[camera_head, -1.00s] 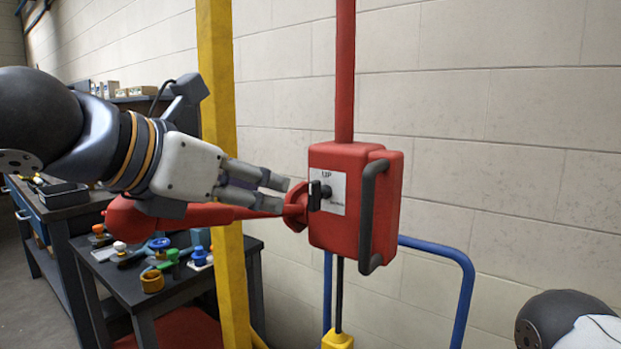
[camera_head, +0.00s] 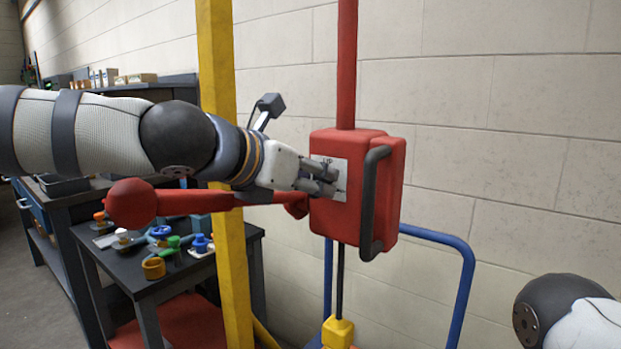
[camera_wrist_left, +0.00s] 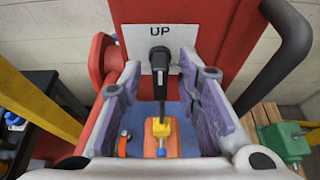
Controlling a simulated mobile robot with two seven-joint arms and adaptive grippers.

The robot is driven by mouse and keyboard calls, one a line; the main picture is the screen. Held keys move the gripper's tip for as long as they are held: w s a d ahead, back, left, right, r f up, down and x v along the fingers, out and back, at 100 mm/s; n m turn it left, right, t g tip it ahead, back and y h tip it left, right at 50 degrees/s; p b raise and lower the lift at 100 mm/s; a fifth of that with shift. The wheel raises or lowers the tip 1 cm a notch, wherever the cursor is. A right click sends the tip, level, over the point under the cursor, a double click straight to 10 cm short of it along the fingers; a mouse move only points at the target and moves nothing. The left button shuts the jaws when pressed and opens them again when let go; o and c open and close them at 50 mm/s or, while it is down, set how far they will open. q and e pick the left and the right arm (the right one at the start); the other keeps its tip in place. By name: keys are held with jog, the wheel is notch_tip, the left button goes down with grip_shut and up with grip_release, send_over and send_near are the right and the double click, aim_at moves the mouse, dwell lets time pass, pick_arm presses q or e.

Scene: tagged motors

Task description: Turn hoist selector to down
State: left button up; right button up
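The hoist selector is a black knob (camera_wrist_left: 160,58) with a handle hanging down, below the "UP" label on a white plate (camera_wrist_left: 133,65). The plate (camera_head: 341,168) is on the side of a red box (camera_head: 335,222) in the head view. My left gripper (camera_head: 335,180) is at the plate and hides the knob there. In the left wrist view my left gripper (camera_wrist_left: 162,82) is open, with one finger on each side of the selector handle and gaps visible between. Any lower label is hidden. My right gripper is out of view.
A dark grab handle (camera_head: 371,200) stands out from the box's right. A long red lever (camera_head: 225,199) runs left from the box, below my left arm. A yellow post (camera_head: 214,100) stands close behind that arm. A yellow block (camera_head: 338,331) hangs below the box.

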pick_arm(q)
grip_shut()
jog(key=shift+s+d+f+m+t+y, duration=0.15)
jog(key=shift+m+t+y, duration=0.75)
jog(key=shift+m, duration=1.35)
jog(key=shift+s+d+f+m+t+y, duration=0.1)
jog(key=shift+f+m+t+y, duration=0.25)
jog(key=shift+m+t, duration=1.4)
jog(key=shift+s+d+f+m+t+y, duration=0.15)
jog(key=shift+m+t+y, duration=0.5)
jog(key=shift+m, duration=2.05)
grip_release()
jog(key=shift+w, duration=0.1)
